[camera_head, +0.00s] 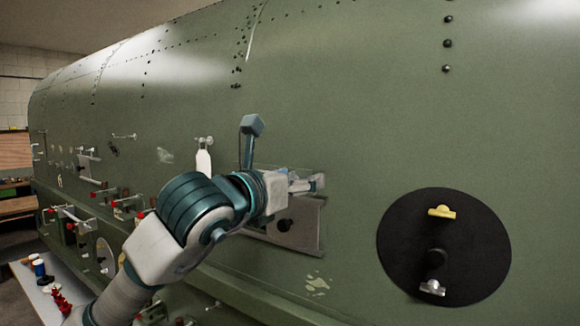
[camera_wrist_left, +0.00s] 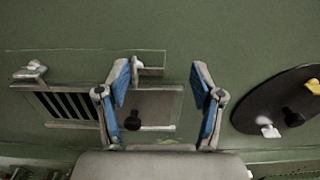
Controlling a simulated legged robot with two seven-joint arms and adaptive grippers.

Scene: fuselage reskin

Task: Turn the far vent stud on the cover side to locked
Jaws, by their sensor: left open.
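The vent shows in the left wrist view as a dark slatted opening (camera_wrist_left: 62,106) with a grey cover plate (camera_wrist_left: 160,106) to its right. The plate carries a black knob (camera_wrist_left: 132,121) and also shows in the head view (camera_head: 305,228). A small pale stud (camera_wrist_left: 137,66) stands above the cover side, between my fingers in the picture. Another pale stud (camera_wrist_left: 31,70) is above the slatted side. My left gripper (camera_wrist_left: 162,82) is open, its blue-padded fingers either side of the cover-side stud in the picture; contact cannot be told. In the head view it (camera_head: 305,183) hides part of the vent.
A round black cover (camera_head: 443,247) with a yellow latch (camera_head: 441,211) and a pale latch (camera_head: 432,287) is to the right. A white tag (camera_head: 203,163) hangs left of my gripper. Several red-ended fittings and a bench (camera_head: 62,298) are at lower left.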

